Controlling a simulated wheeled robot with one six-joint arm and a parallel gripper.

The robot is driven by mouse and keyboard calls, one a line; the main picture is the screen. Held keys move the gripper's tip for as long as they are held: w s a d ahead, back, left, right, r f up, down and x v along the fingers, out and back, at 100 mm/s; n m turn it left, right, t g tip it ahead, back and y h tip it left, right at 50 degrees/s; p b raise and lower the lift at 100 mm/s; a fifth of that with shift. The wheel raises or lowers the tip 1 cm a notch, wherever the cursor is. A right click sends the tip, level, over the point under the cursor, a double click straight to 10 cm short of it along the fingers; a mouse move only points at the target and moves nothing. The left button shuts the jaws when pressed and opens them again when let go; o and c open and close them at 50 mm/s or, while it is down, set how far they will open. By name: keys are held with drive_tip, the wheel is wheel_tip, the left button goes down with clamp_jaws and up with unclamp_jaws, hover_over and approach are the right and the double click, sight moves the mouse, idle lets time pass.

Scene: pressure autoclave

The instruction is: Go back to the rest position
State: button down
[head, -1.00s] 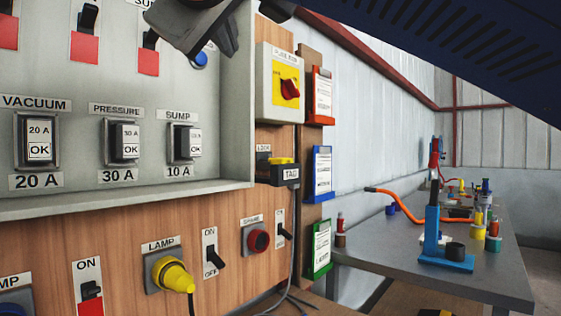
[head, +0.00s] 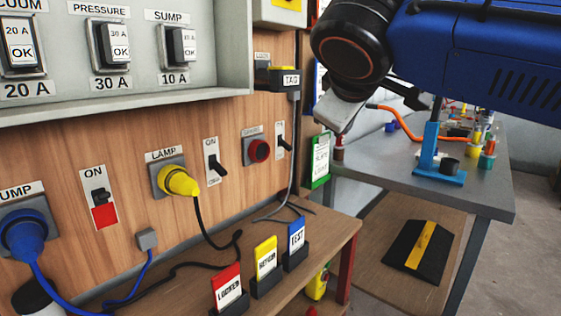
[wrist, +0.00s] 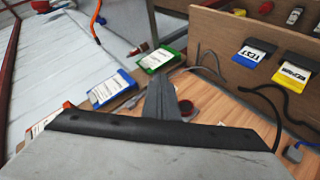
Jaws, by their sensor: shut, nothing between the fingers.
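My gripper (wrist: 159,80) shows in the wrist view as a dark grey tapered shape past the black edge of my wrist. It is shut and empty, with the wooden panel (wrist: 235,105) behind it. In the head view my arm's blue link and dark wrist joint fill the upper right. The wrist hangs in front of the hanging clipboards and the grey table. The fingertips are hard to make out there.
The wooden panel (head: 130,150) carries switches, a yellow lamp plug (head: 178,181) and a blue plug (head: 25,238). Below, a shelf holds red (head: 227,288), yellow (head: 265,257) and blue (head: 296,236) tags. The grey table (head: 400,172) with a blue stand (head: 430,155) is at right.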

drive_tip(key=s+d+f+m+g, duration=0.25)
drive_tip(key=d+f, duration=0.35)
drive_tip(key=f, duration=0.4)
drive_tip(key=s+d+f+m+g, duration=0.1)
drive_tip(key=s+d+f+g, duration=0.1)
drive_tip(key=s+d+f, duration=0.5)
drive_tip(key=s+d+f+m+g+y, duration=0.1)
drive_tip(key=s+f+m, duration=0.1)
drive_tip(key=f, duration=0.7)
drive_tip(key=s+d+f+m+g+y, duration=0.1)
drive_tip(key=s+d+f+m, duration=0.1)
drive_tip(key=f, duration=0.8)
drive_tip(key=s+m, duration=0.1)
drive_tip(key=s, duration=0.1)
drive_tip(key=shift+s+d+f+m, duration=0.25)
drive_tip(key=shift+s+d+m, duration=0.05)
drive_tip(key=shift+s+m, duration=0.05)
